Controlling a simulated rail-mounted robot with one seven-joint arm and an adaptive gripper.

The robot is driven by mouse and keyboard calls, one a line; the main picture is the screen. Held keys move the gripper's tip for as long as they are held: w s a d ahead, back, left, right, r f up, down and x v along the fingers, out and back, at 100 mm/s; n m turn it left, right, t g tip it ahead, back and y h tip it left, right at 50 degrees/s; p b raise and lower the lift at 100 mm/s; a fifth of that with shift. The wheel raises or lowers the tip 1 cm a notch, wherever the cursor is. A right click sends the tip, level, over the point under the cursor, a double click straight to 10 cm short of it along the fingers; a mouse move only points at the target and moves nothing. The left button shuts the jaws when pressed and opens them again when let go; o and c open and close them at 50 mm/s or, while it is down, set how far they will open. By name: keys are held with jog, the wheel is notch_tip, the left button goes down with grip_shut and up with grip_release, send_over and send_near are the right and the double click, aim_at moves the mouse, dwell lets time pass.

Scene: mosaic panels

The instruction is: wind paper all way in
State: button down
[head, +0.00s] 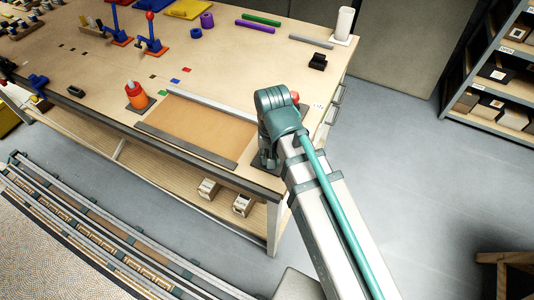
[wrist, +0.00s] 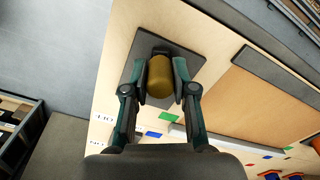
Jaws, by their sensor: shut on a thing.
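My gripper (wrist: 160,84) is shut on an olive-yellow cylindrical knob (wrist: 160,76), one finger on each side, in the wrist view. The knob stands over a dark grey base plate (wrist: 133,72) at the table corner. A flat brown sheet or panel (wrist: 262,100) lies beside it, between grey bars; it also shows in the head view (head: 205,122), left of my arm.
An orange cylinder with a red top (head: 137,95) stands on a dark plate left of the panel. A black block (head: 318,61) and a white cylinder (head: 343,23) stand toward the back right. Small coloured tiles lie on the table (head: 230,70). A shelf (head: 495,85) stands at right.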

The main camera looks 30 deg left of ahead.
jog(key=n, duration=0.1)
jog(key=d+n, duration=0.1)
jog(key=n, duration=0.1)
jog(key=w+n, duration=0.1)
jog(key=shift+d+n+p, duration=0.3)
jog(key=shift+d+p, duration=0.05)
jog(key=n, duration=0.2)
jog(key=w+n, duration=0.1)
jog(key=shift+w+d+n, duration=0.15)
jog(key=shift+d+n, duration=0.25)
jog(key=n, duration=0.1)
jog(key=w+n, duration=0.1)
jog(key=n, duration=0.2)
jog(key=shift+w+d+p, duration=0.25)
jog(key=shift+w+p, duration=0.05)
jog(key=shift+w, duration=0.05)
jog(key=shift+w+n, duration=0.45)
jog(key=shift+n, duration=0.75)
jog(key=shift+w+n, duration=0.4)
jog(key=shift+n, duration=0.8)
jog(key=shift+a, duration=0.1)
jog(key=c, duration=0.9)
grip_release()
